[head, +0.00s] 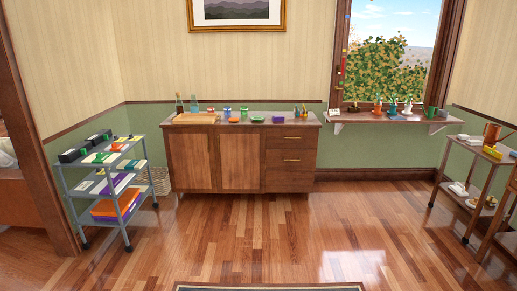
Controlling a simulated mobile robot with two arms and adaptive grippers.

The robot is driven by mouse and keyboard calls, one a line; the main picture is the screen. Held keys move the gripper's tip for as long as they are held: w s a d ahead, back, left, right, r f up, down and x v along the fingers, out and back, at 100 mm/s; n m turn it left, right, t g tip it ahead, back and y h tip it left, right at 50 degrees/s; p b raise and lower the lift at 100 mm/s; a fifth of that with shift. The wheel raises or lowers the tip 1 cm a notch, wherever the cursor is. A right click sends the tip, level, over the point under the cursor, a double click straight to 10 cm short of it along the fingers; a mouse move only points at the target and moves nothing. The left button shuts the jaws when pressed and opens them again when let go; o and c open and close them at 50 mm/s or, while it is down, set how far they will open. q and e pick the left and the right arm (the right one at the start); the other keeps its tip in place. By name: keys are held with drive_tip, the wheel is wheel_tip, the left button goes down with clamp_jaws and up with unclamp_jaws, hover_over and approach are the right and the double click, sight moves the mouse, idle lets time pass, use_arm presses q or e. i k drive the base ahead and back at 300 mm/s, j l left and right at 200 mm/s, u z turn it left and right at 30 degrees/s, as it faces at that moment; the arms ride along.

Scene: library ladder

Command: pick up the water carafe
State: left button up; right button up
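I cannot make out a water carafe for certain. Two slim upright bottles, a greenish one (180,105) and a darker one (194,105), stand at the back left of the wooden sideboard (240,160); they are too small to tell if either is a carafe. Neither of my grippers is in view.
The sideboard top also holds a wooden board (196,119), small jars, an orange bowl (234,120) and a purple box (278,119). A grey cart (105,185) stands left, a windowsill shelf (375,117) with pots right. A copper can (491,133) tops the right cart. The floor between is clear.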

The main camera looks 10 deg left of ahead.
sight(194, 104)
drive_tip(key=i+j+u, duration=0.35)
drive_tip(key=i, duration=0.65)
drive_tip(key=i+u, duration=0.35)
drive_tip(key=i, duration=3.25)
